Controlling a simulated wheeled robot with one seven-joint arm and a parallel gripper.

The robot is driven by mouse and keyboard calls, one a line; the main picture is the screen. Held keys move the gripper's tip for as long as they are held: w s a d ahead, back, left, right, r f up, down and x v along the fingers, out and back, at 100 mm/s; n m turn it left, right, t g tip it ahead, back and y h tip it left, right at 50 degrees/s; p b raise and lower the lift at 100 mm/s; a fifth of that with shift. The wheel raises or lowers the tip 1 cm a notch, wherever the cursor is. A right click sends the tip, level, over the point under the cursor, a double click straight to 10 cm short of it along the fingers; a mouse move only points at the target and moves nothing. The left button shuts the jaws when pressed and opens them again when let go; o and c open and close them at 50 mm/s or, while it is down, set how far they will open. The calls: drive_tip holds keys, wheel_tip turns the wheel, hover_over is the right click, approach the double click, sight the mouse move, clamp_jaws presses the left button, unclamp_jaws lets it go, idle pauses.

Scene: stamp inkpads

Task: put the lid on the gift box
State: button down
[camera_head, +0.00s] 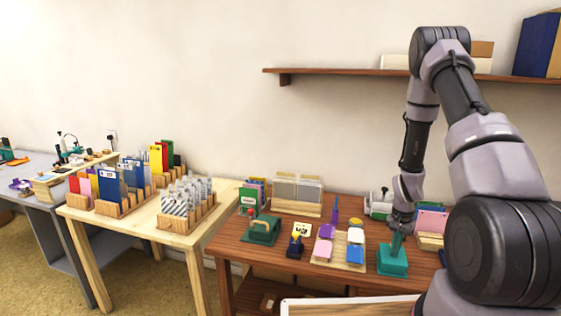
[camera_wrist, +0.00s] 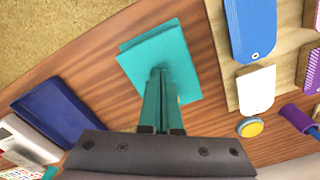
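The teal gift box (camera_head: 391,267) stands on the brown table near its front edge, under my gripper (camera_head: 397,238). In the wrist view, a square teal lid (camera_wrist: 150,50) lies over it, its outline slightly turned or offset from the shape below. Both are the same teal, so I cannot tell whether the lid is fully seated. My gripper points down with its fingers close together in the wrist view (camera_wrist: 161,72), their tips at the middle of the lid. It appears shut on the lid's centre; the contact itself is hidden.
Right beside the box is a wooden tray (camera_head: 345,265) with pink, white and blue pieces. A dark blue pad (camera_wrist: 58,112) lies on its other side in the wrist view. A purple stamp (camera_wrist: 297,118) and yellow round piece (camera_wrist: 250,127) are near. Card racks (camera_head: 297,209) stand behind.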

drive_tip(key=shift+r, duration=3.45)
